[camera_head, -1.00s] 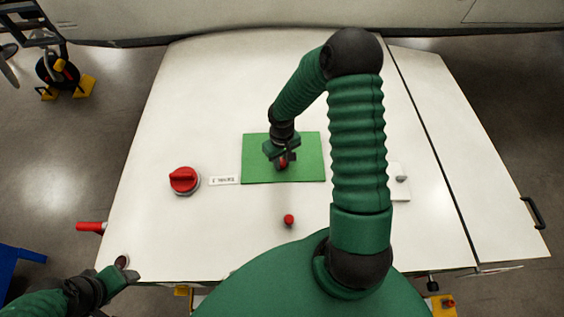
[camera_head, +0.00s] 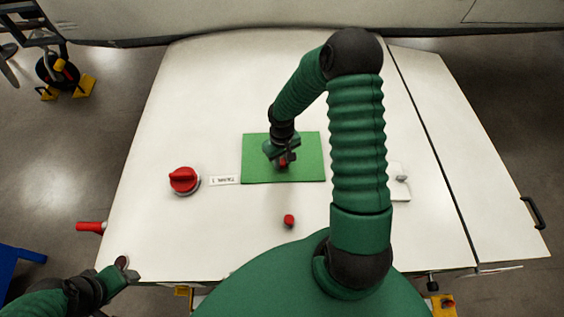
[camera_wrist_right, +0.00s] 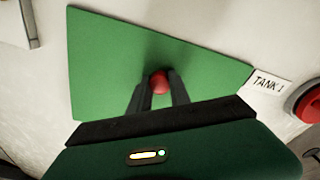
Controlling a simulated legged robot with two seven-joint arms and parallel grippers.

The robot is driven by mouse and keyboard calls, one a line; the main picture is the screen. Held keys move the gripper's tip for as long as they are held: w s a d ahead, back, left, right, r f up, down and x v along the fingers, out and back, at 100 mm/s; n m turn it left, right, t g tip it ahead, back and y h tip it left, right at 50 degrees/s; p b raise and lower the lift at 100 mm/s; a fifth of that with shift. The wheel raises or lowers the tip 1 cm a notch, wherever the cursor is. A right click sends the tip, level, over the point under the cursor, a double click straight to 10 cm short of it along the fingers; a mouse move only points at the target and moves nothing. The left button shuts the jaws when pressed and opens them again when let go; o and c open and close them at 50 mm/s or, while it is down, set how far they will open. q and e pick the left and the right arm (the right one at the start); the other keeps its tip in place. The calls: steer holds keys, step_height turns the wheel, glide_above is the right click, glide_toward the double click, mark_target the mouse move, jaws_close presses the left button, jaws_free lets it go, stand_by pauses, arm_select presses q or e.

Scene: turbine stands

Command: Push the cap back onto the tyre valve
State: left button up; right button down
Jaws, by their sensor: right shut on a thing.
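My right gripper (camera_head: 285,160) is over the green mat (camera_head: 308,168), pointing down. It is shut on a small red piece that looks like the cap (camera_wrist_right: 159,82), held between the fingertips in the right wrist view. The fingers hide its sides, and I cannot make out a valve under it or whether it touches the mat. Another small red piece (camera_head: 289,220) sits on the white surface in front of the mat. My left gripper (camera_head: 128,272) is at the near left edge, beside a small dark round thing; its fingers are too small to judge.
The white table (camera_head: 220,90) is mostly clear. A red rotary knob (camera_head: 183,180) and a "TANK 1" label (camera_head: 224,180) are left of the mat. A white plate with a grey fitting (camera_head: 401,180) is to the right, partly behind my right arm. A red handle (camera_head: 90,227) sticks out left.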

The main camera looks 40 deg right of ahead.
mark_target(282, 161)
stand_by(0.4)
step_height(282, 161, up, 8)
steer(key=p, duration=0.7)
steer(key=shift+r, duration=0.1)
